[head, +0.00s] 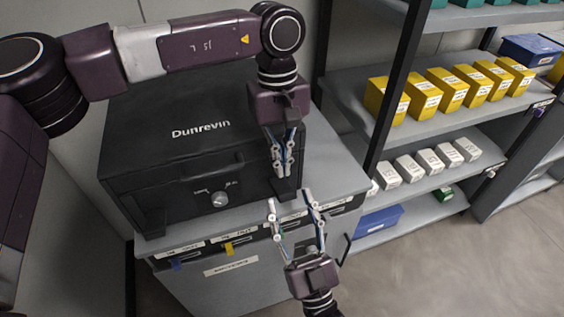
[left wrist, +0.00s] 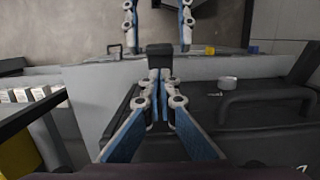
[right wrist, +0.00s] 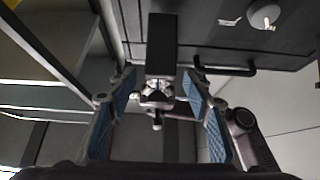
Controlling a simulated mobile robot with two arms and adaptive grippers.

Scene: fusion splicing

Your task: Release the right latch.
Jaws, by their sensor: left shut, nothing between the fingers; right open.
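The black case (head: 175,130) marked "Dunrevin" stands closed on a grey cabinet. Its right latch (head: 287,188) is a black block at the front right, partly hidden by my grippers in the head view. The latch (left wrist: 160,55) sticks up just beyond my left fingertips in the left wrist view. My left gripper (head: 283,170) is shut and empty, pointing down close to the latch; I cannot tell if it touches. My right gripper (head: 291,200) is open in front of the latch, and the latch (right wrist: 162,45) appears between its fingertips in the right wrist view.
The case front has a silver knob (head: 220,199), a dark handle (head: 225,165) and a left latch (head: 150,222). Labelled drawers (head: 230,240) lie below. A shelf (head: 430,125) with yellow and white boxes stands at right. Open floor (head: 460,260) lies at lower right.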

